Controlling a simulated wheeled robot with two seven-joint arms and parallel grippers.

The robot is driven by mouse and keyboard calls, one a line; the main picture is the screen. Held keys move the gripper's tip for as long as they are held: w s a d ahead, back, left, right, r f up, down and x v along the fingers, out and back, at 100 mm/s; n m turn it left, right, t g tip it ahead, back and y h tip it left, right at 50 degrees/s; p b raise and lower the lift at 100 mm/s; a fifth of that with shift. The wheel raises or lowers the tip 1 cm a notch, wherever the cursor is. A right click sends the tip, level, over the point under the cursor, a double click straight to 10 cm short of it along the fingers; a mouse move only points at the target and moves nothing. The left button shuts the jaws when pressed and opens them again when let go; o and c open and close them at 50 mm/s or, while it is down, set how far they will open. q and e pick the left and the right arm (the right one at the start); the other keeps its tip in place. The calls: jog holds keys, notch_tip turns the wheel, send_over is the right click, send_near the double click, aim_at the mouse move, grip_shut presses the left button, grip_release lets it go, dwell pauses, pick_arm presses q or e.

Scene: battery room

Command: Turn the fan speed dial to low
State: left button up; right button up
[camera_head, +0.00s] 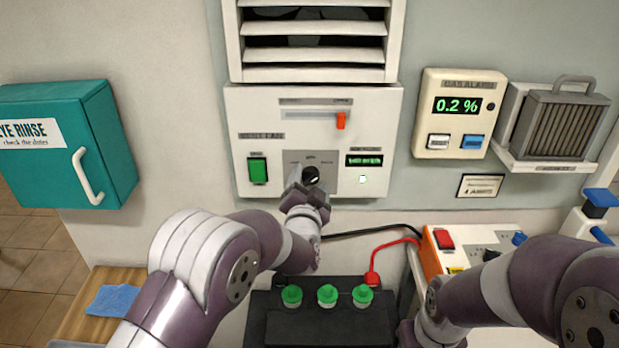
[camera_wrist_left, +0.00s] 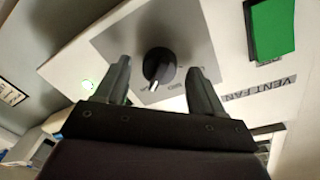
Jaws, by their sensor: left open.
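The fan speed dial (camera_head: 311,175) is a black round knob on a grey plate of the white vent fan panel (camera_head: 385,125). In the left wrist view the dial (camera_wrist_left: 158,64) shows a white pointer mark at its lower edge. My left gripper (camera_head: 308,183) is at the panel, right in front of the dial, and partly covers it in the head view. In the left wrist view my left gripper (camera_wrist_left: 160,85) is open, with one finger on each side of the dial and a gap to both. My right gripper is out of view; only its arm shows at the lower right.
A gas alarm (camera_head: 457,113) is to the right, a teal eye rinse cabinet (camera_head: 60,145) to the left. A black battery with green caps (camera_head: 327,294) stands below.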

pick_arm(q)
jog(key=shift+w, duration=0.25)
jog(key=c, duration=1.1)
jog(key=shift+o, duration=0.3)
jog(key=shift+f+n+b, duration=0.2)
jog(key=shift+n+b, duration=0.1)
jog(key=shift+b, duration=0.3)
jog(key=n+b, duration=0.8)
jog(key=n+t+y+b, duration=0.1)
jog(key=n+b, duration=0.7)
jog(key=b, duration=0.1)
jog(key=shift+d+f, duration=0.1)
jog(key=shift+f, duration=0.05)
jog(key=shift+n+y+b, duration=0.5)
jog(key=shift+n+b, duration=0.85)
jog(key=shift+n, duration=0.85)
